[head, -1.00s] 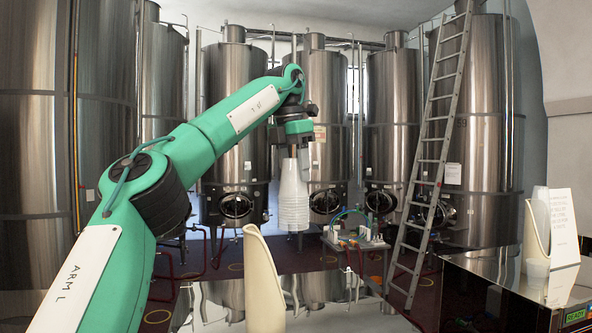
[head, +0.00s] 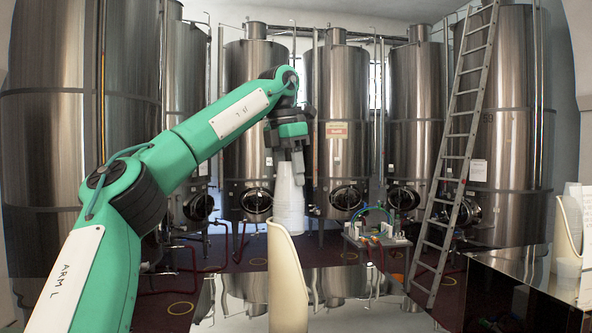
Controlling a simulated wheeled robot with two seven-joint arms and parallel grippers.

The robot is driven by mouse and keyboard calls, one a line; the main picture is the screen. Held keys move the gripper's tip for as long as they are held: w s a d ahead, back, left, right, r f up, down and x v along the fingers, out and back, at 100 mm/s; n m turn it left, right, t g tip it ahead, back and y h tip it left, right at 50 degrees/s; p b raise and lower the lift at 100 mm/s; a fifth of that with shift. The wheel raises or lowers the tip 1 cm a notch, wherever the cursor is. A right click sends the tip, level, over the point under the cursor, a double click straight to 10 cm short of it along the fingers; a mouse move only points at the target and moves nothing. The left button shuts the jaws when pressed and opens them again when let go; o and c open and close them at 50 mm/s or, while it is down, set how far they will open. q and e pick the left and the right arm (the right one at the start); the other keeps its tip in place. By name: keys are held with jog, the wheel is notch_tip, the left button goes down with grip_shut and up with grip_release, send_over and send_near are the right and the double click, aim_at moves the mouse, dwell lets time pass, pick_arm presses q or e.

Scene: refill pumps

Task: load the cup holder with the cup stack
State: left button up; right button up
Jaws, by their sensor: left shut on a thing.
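A stack of translucent white cups (head: 290,205) hangs upright from my left gripper (head: 290,160), which is shut on its upper end. The gripper points down. A tall cream cup holder (head: 288,290) with a curved, scooped back stands in the front middle, its lower part cut off by the picture's edge. The lower end of the stack is at the holder's top edge in the picture. I cannot tell whether they touch or how far apart they are in depth. My right gripper is not in view.
Another cream holder (head: 569,225) with cups stands on a dark counter (head: 505,268) at the right, beside a white sign. A shiny table top (head: 375,312) lies in front. Steel tanks, a ladder (head: 455,150) and a small bench with tubing (head: 375,232) stand behind.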

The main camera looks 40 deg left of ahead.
aim_at(289, 214)
pick_arm(q)
jog(key=shift+f+b, duration=0.5)
jog(key=shift+f, duration=0.45)
notch_tip(289, 214, down, 2)
jog(key=shift+b, duration=0.7)
jog(key=shift+f+b, duration=1.65)
jog(key=shift+f, duration=0.65)
jog(key=shift+a+f+b, duration=0.1)
jog(key=shift+f+b, duration=0.3)
jog(key=shift+f, duration=0.15)
jog(key=o, duration=1.4)
jog(key=shift+s, duration=0.1)
jog(key=shift+r, duration=0.1)
